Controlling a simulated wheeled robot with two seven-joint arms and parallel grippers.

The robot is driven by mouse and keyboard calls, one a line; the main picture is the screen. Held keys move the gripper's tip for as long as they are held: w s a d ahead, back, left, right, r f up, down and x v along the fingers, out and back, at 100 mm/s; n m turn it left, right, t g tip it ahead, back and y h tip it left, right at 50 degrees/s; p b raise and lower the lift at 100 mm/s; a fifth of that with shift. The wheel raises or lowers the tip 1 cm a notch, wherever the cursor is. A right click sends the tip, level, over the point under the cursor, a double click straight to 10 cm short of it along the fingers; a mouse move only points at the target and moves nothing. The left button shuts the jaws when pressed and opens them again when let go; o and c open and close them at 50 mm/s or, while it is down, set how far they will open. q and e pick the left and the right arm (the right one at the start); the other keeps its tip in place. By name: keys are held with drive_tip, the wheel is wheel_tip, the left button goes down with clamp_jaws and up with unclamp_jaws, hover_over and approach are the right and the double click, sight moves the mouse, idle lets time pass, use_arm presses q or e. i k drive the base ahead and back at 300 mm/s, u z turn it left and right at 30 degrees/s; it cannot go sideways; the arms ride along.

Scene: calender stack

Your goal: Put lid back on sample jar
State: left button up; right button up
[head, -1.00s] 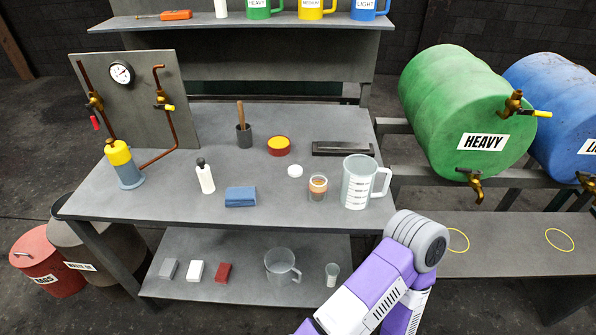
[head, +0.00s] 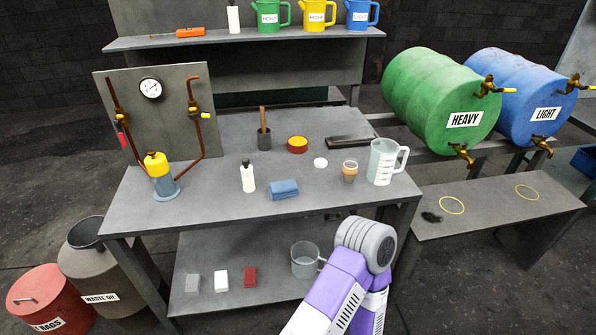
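The sample jar (head: 350,172) is a small clear jar with brownish contents, standing upright and open near the right end of the grey workbench. A small round white lid (head: 320,163) lies flat on the bench just left of the jar, apart from it. One of my purple and white arms reaches up from the bottom of the view in front of the bench, with a grey rounded joint at its top. Neither gripper shows, so what they hold is hidden.
A clear measuring jug (head: 387,162) stands close right of the jar. A blue cloth (head: 283,189), a white bottle (head: 247,177) and a red-yellow tin (head: 297,145) are on the workbench (head: 225,204).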

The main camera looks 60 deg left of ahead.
sight(349, 169)
drive_tip(key=u, duration=1.2)
